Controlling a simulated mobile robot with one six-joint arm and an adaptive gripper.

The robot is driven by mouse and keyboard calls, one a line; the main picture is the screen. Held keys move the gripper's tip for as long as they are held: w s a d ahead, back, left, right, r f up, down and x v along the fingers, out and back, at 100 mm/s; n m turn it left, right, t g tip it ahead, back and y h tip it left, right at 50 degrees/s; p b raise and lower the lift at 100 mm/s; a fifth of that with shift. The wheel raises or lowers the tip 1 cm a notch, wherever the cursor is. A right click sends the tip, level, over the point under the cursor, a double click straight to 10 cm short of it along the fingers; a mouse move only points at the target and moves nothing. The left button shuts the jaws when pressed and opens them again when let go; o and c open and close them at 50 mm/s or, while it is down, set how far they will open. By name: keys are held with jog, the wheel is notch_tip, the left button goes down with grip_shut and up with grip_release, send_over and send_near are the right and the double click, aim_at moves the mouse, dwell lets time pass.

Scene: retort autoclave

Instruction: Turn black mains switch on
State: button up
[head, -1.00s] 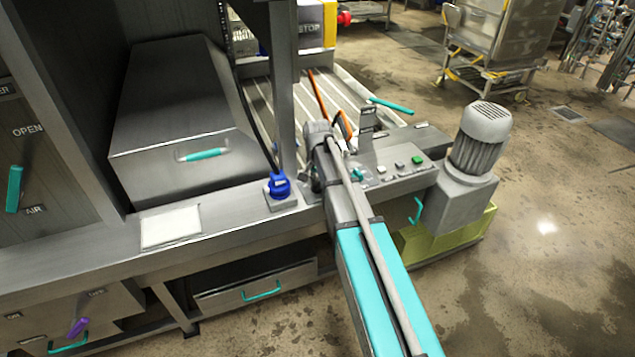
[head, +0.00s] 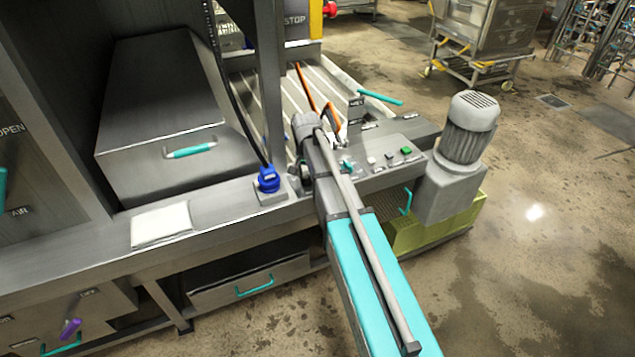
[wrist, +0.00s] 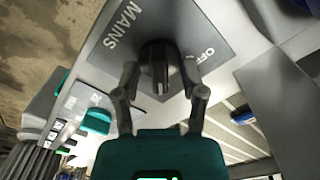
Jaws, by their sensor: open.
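The black mains switch (wrist: 157,68) is a rotary knob on a grey plate (wrist: 132,22) marked MAINS and OFF in the wrist view. My gripper (wrist: 160,82) is open, with one finger on each side of the knob. I cannot tell whether the fingers touch it. The knob's pointer stands roughly along the picture's vertical, beside the OFF mark. In the head view my arm hides the switch and most of my gripper.
The control panel (head: 400,168) carries a green button (head: 406,151), other buttons and a teal knob (wrist: 97,121). A grey motor (head: 468,130) stands to its right. A blue plug (head: 268,179) with a black cable is left of my arm.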

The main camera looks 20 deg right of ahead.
aim_at(307, 175)
jog(key=shift+n, duration=0.3)
jog(key=n, duration=0.3)
jog(key=shift+n, duration=0.3)
jog(key=n, duration=0.4)
notch_tip(307, 175, up, 14)
jog(key=p, duration=1.4)
jog(key=s+r+m+p, duration=0.1)
jog(key=s, duration=2)
jog(key=shift+s+a, duration=0.4)
jog(key=shift+a, duration=0.05)
jog(key=shift+r, duration=0.1)
jog(key=shift+d, duration=0.15)
dwell(0.5)
